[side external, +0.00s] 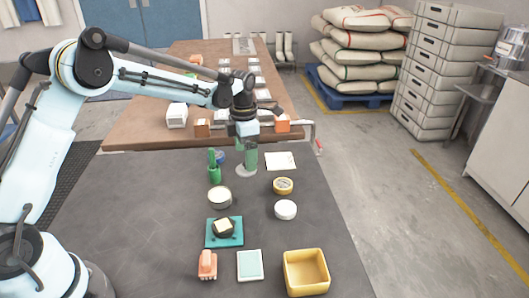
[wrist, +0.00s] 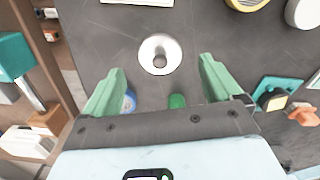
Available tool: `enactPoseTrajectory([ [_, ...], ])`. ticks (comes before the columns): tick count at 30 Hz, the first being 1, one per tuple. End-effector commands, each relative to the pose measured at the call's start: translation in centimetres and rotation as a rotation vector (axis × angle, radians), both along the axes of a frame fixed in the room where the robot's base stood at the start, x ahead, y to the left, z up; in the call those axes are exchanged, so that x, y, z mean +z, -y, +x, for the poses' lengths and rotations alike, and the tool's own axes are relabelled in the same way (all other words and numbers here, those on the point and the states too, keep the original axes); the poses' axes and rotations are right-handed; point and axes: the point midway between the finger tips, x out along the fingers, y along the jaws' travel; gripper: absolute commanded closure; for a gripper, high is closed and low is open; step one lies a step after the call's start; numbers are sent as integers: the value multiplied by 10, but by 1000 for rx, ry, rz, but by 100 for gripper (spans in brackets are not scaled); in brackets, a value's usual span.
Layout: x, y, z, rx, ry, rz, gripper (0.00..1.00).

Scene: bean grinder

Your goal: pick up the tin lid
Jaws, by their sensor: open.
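The tin lid (side external: 246,171) looks like a shiny silver disc with a small knob, lying on the dark work surface. It also shows in the wrist view (wrist: 160,54), near the top middle, with its round knob at the centre. My gripper (side external: 246,161) points down over the lid in the side view, and its green fingers partly hide it. In the wrist view my gripper (wrist: 162,66) has its two fingers wide apart, one on each side of the lid, with nothing between them. I cannot tell the exact height of the fingertips above the lid.
Close by stand a green object (side external: 213,170) and a blue round item (side external: 219,157). A white card (side external: 281,161), yellow tape roll (side external: 283,186), white disc (side external: 285,210) and round tin (side external: 219,198) lie around. A yellow bin (side external: 306,273) is at the front.

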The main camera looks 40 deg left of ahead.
Motion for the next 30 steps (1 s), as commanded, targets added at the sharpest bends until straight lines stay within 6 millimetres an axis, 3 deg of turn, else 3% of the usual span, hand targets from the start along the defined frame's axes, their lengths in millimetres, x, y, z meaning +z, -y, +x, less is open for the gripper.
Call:
enactPoseTrajectory([
  [6,-28,0,0,0,0,0,8],
  [15,-32,0,0,0,0,0,8],
  [27,-31,0,0,0,0,0,67],
  [30,-31,0,0,0,0,0,68],
])
